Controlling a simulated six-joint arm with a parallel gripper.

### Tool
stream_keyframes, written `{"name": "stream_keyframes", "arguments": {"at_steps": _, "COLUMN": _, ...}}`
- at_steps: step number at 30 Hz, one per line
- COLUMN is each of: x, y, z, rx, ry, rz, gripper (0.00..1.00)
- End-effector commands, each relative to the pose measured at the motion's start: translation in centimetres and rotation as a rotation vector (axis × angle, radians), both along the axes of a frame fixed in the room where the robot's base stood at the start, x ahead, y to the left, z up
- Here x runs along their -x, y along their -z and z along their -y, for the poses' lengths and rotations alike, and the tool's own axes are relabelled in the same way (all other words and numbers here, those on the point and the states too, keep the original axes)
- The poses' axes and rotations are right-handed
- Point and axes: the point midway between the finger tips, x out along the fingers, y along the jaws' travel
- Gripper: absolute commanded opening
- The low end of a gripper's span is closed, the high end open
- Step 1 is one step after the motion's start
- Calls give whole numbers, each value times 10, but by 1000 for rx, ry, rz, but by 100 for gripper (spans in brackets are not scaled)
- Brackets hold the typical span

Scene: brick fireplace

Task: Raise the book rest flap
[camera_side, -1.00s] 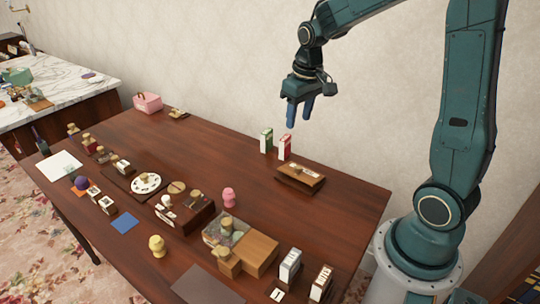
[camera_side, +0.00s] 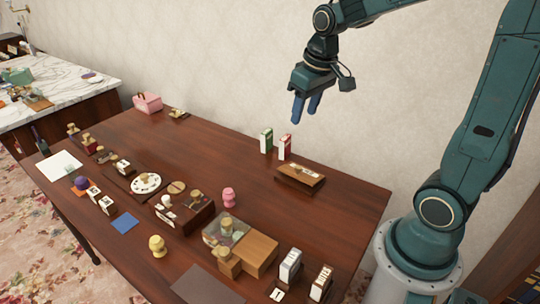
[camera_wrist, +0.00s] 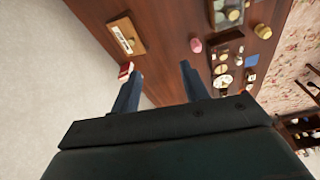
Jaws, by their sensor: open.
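The book rest (camera_side: 300,180) is a low brown wooden piece near the back right of the table. Its lighter wooden top panel, which looks like the flap, has a pale label and lies nearly flat. It also shows in the wrist view (camera_wrist: 126,38), at the upper left. My gripper (camera_side: 306,108) is open and empty, in the air above and behind the book rest, apart from it. In the wrist view, the gap between the fingers (camera_wrist: 160,72) shows bare tabletop.
A green-and-white box (camera_side: 266,141) and a red-and-white box (camera_side: 284,147) stand just left of the book rest. A pink figure (camera_side: 229,197) and a clear-topped case (camera_side: 226,231) are nearer the front. Bare table (camera_side: 330,215) lies in front of the book rest.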

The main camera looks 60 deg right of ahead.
Motion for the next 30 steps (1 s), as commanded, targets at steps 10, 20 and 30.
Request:
{"name": "stream_keyframes", "arguments": {"at_steps": 10, "x": -5, "y": 7, "z": 1, "rx": 16, "ry": -37, "rz": -15, "gripper": 0}}
{"name": "stream_keyframes", "arguments": {"at_steps": 20, "x": -34, "y": 57, "z": 8, "rx": 149, "ry": -332, "rz": -128, "gripper": 0}}
{"name": "stream_keyframes", "arguments": {"at_steps": 30, "x": -61, "y": 133, "z": 14, "rx": 349, "ry": -811, "rz": -343, "gripper": 0}}
